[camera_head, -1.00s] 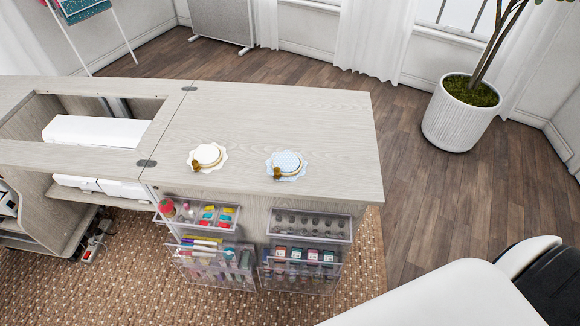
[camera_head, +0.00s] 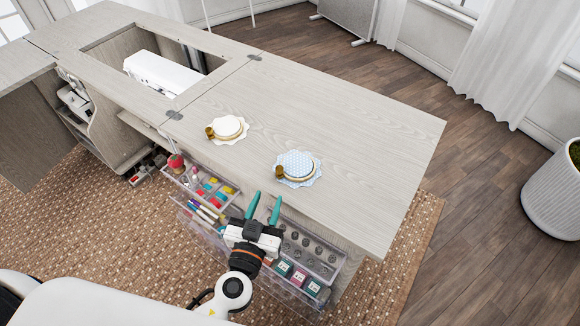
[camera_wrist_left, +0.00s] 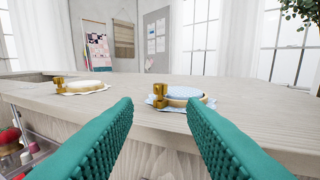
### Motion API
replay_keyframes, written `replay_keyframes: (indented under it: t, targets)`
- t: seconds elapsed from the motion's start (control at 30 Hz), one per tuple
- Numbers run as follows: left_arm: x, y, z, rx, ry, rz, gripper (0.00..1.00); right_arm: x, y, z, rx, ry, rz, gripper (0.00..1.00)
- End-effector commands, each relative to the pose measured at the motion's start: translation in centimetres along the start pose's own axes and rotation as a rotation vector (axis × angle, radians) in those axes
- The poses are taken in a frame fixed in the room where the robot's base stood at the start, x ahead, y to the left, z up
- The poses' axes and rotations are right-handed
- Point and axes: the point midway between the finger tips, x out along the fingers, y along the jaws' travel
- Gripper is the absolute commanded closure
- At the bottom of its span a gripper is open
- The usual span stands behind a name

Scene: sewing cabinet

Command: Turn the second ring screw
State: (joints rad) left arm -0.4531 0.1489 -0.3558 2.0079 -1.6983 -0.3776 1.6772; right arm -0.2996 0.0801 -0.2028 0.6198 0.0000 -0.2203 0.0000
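Two embroidery hoops with brass ring screws lie on the cabinet top. The hoop with white cloth (camera_head: 228,127) is on the left, its brass screw (camera_head: 210,132) at its left edge. The hoop with blue patterned cloth (camera_head: 298,166) is to its right, its brass screw (camera_head: 279,172) also at its left edge. My left gripper (camera_head: 264,207) is open and empty in front of the cabinet's front edge, short of the blue hoop. In the left wrist view the blue hoop's screw (camera_wrist_left: 160,93) shows between the spread teal fingers (camera_wrist_left: 160,120). My right gripper is not in view.
The cabinet top (camera_head: 350,140) is clear around the hoops. Clear drawers (camera_head: 205,190) with sewing supplies and bobbins stick out below the front edge, close to my left gripper. A white machine (camera_head: 160,72) sits in the cabinet opening. A planter (camera_head: 557,195) stands at the right.

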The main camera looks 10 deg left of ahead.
Motion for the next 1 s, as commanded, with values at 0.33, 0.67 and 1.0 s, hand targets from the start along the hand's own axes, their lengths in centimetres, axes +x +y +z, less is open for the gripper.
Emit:
replay_keyframes:
  t: [0.33, 0.67, 1.0]
  targets:
    - [7.0, 0.0, 0.4, -0.001, 0.0, 0.001, 0.62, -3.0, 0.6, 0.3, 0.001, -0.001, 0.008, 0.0]
    - [10.2, 0.0, 0.0, -0.001, 0.003, 0.001, 0.62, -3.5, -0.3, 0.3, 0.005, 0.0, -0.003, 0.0]
    - [10.3, 0.0, 0.0, 0.0, 0.003, 0.0, 0.72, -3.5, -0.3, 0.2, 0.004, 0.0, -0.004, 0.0]
